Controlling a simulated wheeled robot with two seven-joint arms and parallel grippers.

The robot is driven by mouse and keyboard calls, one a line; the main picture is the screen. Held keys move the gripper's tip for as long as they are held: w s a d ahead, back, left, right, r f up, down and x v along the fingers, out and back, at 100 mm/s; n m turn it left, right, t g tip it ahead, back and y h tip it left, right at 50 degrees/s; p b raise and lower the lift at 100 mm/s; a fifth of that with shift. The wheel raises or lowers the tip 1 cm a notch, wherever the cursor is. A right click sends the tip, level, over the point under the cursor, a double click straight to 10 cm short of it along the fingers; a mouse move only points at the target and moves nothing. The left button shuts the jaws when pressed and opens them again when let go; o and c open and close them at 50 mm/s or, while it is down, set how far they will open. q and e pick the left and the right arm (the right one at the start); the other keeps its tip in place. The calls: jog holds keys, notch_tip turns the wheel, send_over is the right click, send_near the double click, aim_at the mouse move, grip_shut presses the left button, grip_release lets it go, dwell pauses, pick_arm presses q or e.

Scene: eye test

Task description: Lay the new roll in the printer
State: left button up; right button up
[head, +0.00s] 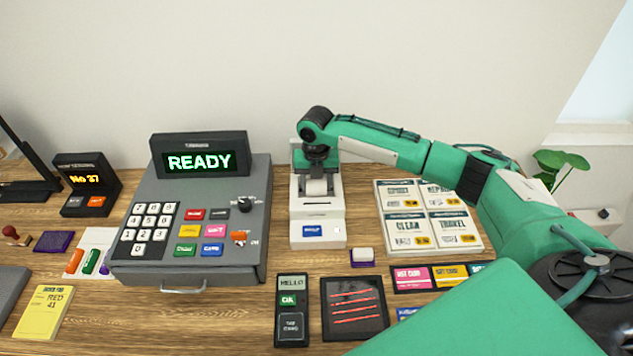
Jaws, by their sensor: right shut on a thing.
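The white printer (317,230) stands in the middle of the wooden counter, with a slot and a blue label on its front. A white upright part, seemingly its raised lid, shows behind my right gripper. My right gripper (316,180) points down over the printer's top and is shut on a white paper roll (316,187). The roll is at the printer's open bay; I cannot tell whether it touches the bay floor. The fingers are small and partly hidden by the wrist. My left gripper is out of view.
A grey cash register (258,225) reading READY stands left of the printer. A label board (428,216) is at the right, near my arm.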

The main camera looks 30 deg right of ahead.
aim_at(316, 182)
jog(key=shift+f, duration=0.45)
jog(key=shift+f, duration=0.1)
jog(key=o, duration=0.7)
jog(key=shift+r+b, duration=0.3)
jog(key=shift+r, duration=0.25)
notch_tip(316, 182, up, 11)
jog(key=b, duration=0.3)
jog(key=shift+r, duration=0.15)
